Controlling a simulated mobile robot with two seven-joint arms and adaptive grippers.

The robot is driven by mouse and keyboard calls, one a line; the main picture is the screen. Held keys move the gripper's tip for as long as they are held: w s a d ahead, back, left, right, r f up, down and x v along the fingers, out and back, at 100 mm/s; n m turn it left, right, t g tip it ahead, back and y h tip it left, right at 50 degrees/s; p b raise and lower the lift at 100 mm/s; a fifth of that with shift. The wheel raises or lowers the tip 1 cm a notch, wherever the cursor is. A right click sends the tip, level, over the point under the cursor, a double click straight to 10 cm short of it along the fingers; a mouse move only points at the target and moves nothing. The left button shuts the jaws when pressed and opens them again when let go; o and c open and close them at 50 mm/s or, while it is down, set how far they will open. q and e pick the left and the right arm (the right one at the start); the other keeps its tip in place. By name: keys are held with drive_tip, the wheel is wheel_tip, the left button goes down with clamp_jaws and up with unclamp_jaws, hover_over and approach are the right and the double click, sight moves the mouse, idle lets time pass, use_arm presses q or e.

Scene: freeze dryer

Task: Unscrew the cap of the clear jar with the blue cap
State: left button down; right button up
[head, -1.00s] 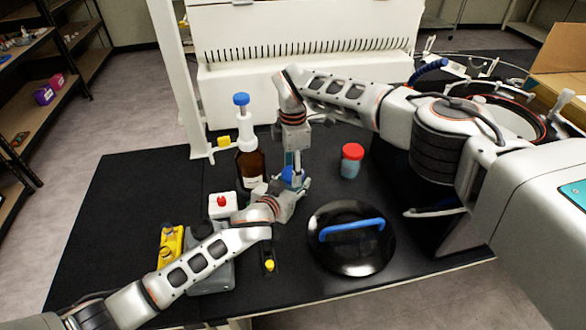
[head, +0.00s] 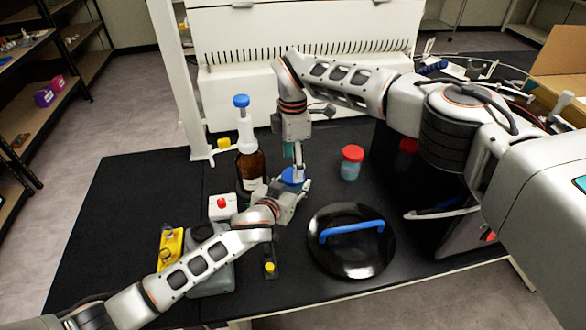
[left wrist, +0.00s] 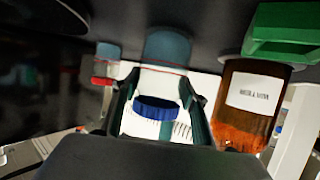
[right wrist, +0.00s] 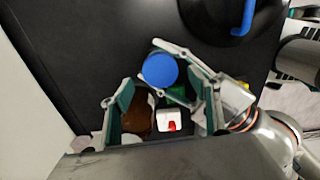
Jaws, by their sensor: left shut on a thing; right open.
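The clear jar shows its blue cap (head: 291,176) near the middle of the table, with its body mostly hidden in the head view. The cap (left wrist: 155,108) is still on the jar in the left wrist view, where the picture is upside down. My left gripper (head: 299,189) is shut on the jar, its fingers either side below the cap. My right gripper (head: 298,168) points down above the cap, open. In the right wrist view the cap (right wrist: 160,69) lies between or just beyond its spread fingertips; contact cannot be told.
A brown bottle (head: 250,170) stands close left of the jar. A red-capped jar (head: 351,162) stands to the right, and a black lid with a blue handle (head: 350,256) lies in front. A white box with a red button (head: 222,207) sits near my left forearm.

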drive_tip(key=shift+r, duration=0.55)
drive_tip(key=shift+c, duration=0.4)
drive_tip(key=m, duration=0.1)
drive_tip(key=r+m, duration=0.1)
drive_tip(key=m, duration=0.2)
drive_tip(key=shift+s+a+r+m, duration=0.1)
drive_tip(key=shift+r+m, duration=0.15)
drive_tip(key=shift+m, duration=0.05)
drive_tip(key=m, duration=0.1)
drive_tip(key=r+m, duration=0.1)
drive_tip(key=m, duration=0.3)
drive_tip(key=shift+r, duration=0.35)
drive_tip(key=shift+f, duration=3.9)
